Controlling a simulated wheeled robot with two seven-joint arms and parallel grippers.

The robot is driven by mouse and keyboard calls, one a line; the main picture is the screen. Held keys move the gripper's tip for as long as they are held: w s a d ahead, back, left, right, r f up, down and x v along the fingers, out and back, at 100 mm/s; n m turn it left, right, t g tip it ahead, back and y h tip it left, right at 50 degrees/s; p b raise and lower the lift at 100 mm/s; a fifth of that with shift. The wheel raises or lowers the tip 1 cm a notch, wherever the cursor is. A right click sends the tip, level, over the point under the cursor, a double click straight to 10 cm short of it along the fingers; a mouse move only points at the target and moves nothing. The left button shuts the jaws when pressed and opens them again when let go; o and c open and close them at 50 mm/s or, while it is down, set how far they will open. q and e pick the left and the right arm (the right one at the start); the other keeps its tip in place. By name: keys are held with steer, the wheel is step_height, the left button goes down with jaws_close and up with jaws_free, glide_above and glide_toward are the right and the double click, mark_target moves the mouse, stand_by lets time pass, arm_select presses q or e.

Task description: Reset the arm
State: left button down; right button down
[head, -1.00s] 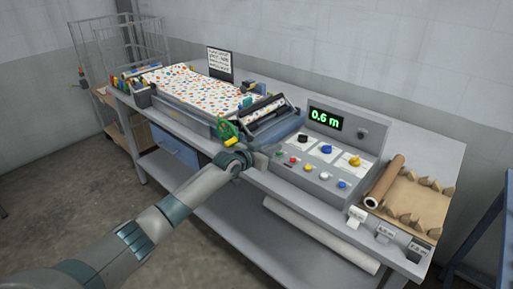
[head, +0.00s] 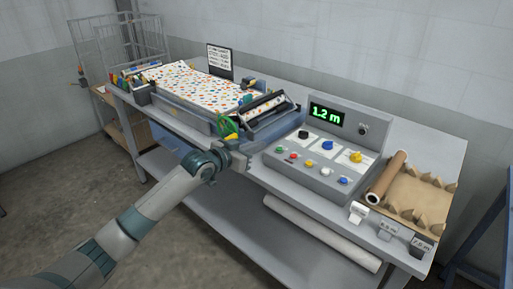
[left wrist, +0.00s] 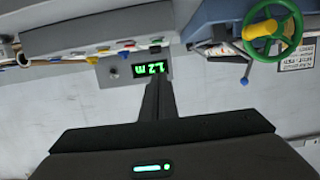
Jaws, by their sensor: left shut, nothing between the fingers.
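My left arm comes in from the left in the head view, and its gripper (head: 241,160) is at the front edge of the bench, just below the press's green handwheel (head: 226,128). In the left wrist view the fingers (left wrist: 157,92) are together with nothing between them. The green wheel with its yellow knob (left wrist: 272,32) shows there at the upper right, apart from the fingers. The press (head: 268,118) has patterned sheet running through it. The display (head: 326,115) reads 1.2 m. My right gripper is not in view.
A control box (head: 318,163) with coloured knobs and buttons stands right of the press. A brown paper roll (head: 388,176) lies on the bench's right end, with small tagged blocks at the front edge. Floor in front is clear.

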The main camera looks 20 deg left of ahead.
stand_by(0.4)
arm_select(q)
steer(key=s+d+f+g+y, duration=0.1)
steer(key=s+d+f+g, duration=0.3)
steer(key=s+f, duration=0.65)
steer(key=s+d+f+g+y, duration=0.1)
steer(key=s+d+f, duration=0.4)
steer(key=s+f, duration=0.55)
steer(key=s+a+f+n+g+y, duration=0.1)
steer(key=s+f+g+y, duration=0.15)
steer(key=s, duration=1.35)
steer(key=s+a+f+n+g+y, duration=0.1)
steer(key=s+f+g, duration=0.25)
steer(key=s, duration=1.25)
step_height(320, 180, down, 27)
steer(key=g, duration=0.1)
steer(key=s+a+f+g, duration=0.1)
steer(key=s+a+f, duration=0.2)
steer(key=s+f, duration=1.5)
steer(key=shift+s+f, duration=0.3)
steer(key=shift+f, duration=0.05)
